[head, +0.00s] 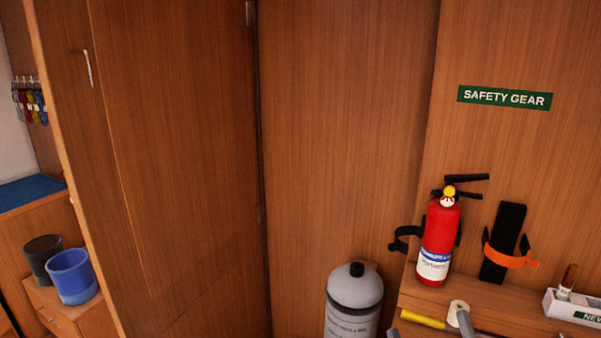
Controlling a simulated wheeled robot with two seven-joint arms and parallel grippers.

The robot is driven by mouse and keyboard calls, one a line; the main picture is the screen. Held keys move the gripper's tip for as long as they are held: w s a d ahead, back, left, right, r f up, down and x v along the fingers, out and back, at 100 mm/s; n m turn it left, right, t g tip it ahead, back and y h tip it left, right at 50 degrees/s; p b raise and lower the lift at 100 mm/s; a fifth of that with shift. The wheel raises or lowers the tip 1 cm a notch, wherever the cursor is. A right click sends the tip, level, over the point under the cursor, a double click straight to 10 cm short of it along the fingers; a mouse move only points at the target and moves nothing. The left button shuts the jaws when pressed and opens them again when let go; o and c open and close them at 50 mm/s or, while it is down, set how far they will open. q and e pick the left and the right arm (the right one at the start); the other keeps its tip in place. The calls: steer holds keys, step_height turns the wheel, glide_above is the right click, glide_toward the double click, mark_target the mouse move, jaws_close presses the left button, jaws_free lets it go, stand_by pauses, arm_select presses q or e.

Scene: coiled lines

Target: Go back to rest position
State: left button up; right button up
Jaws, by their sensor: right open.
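My right gripper (430,329) shows only by its grey fingertips at the bottom edge of the head view, right of the middle. The tips are apart and the gripper is open. A yellow cylinder (423,319) and a white roll (457,307) show by the tips; I cannot tell whether they touch. The rest of the right arm is below the picture. My left gripper is not in view.
A red fire extinguisher (438,240) stands upright on the wooden shelf (509,314), beside a black holder with an orange strap (513,259). A grey gas cylinder (354,300) stands left of it. A tall wooden door (185,160) fills the left. Blue (71,277) and dark (42,258) cups stand far left.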

steer(key=s+a+f+n+g+y, duration=0.25)
steer(key=a+n+y, duration=0.25)
steer(key=n, duration=0.4)
steer(key=s+a+f+n+g+y, duration=0.1)
steer(key=a+f+n+g+y, duration=0.3)
steer(key=a+n+y, duration=0.3)
step_height(320, 180, down, 12)
steer(key=s+n+g+h, duration=0.2)
steer(key=n+g+h, duration=0.1)
steer(key=n+g, duration=0.4)
steer(key=s+d+f+n+g+h, duration=0.2)
steer(key=s+d+f+g+h, duration=0.25)
steer(key=s+d+f, duration=0.45)
steer(key=s+d+f+n+g+h, duration=0.35)
steer(key=d+f+h, duration=0.3)
steer(key=f, duration=0.45)
step_height(320, 180, down, 30)
steer(key=s+r+y+b, duration=0.1)
steer(key=s+b, duration=0.1)
steer(key=b, duration=0.1)
steer(key=s+d+f+g+b, duration=0.1)
steer(key=s+d+f+b, duration=0.1)
steer(key=s+f, duration=1.6)
step_height(320, 180, down, 4)
steer(key=shift+d+r, duration=0.15)
steer(key=shift+d, duration=0.3)
steer(key=shift+m+g, duration=0.25)
